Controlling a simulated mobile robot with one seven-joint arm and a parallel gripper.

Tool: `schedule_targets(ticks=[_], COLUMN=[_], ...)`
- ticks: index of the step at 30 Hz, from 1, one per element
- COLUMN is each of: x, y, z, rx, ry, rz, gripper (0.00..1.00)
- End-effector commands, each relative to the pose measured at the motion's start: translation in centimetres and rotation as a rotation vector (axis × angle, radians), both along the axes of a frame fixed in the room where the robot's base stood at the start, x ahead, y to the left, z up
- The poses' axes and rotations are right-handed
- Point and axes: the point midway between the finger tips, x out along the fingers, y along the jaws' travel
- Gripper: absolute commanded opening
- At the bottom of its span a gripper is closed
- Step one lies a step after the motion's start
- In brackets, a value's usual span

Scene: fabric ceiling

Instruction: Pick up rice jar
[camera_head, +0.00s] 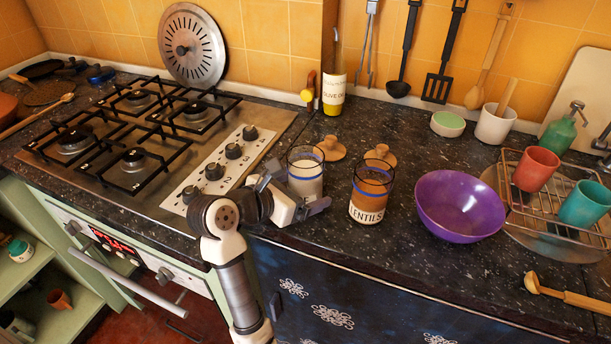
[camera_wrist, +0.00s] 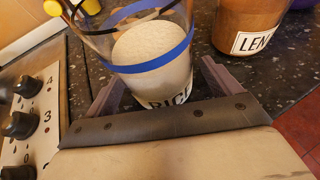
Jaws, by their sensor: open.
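The rice jar (camera_head: 306,181) is a clear glass with white rice and a blue band, upright on the dark counter beside the stove. In the wrist view the rice jar (camera_wrist: 155,58) stands between the two fingers, its label partly hidden behind the gripper's edge. My gripper (camera_head: 298,207) is open and low at the jar's near side. In the wrist view my gripper (camera_wrist: 160,85) has one finger on each side of the jar, with a gap showing at the right. Whether the left finger touches the glass I cannot tell.
The lentils jar (camera_head: 369,195) stands close to the right of the rice jar. A purple bowl (camera_head: 459,207) is further right. Two wooden lids (camera_head: 331,149) lie behind the jars. The stove (camera_head: 160,140) and its knobs are at the left. An oil bottle (camera_head: 334,88) stands behind.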

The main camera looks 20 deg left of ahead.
Motion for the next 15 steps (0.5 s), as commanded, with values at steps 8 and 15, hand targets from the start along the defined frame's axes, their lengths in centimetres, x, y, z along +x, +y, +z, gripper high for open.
schedule_targets(ticks=[8,15], x=[1.41,1.37], y=[-0.59,-0.57], z=[-0.70,-0.69], rx=[0.000,0.000], ry=[-0.001,-0.001], rz=[0.001,0.001], gripper=[0.89,0.74])
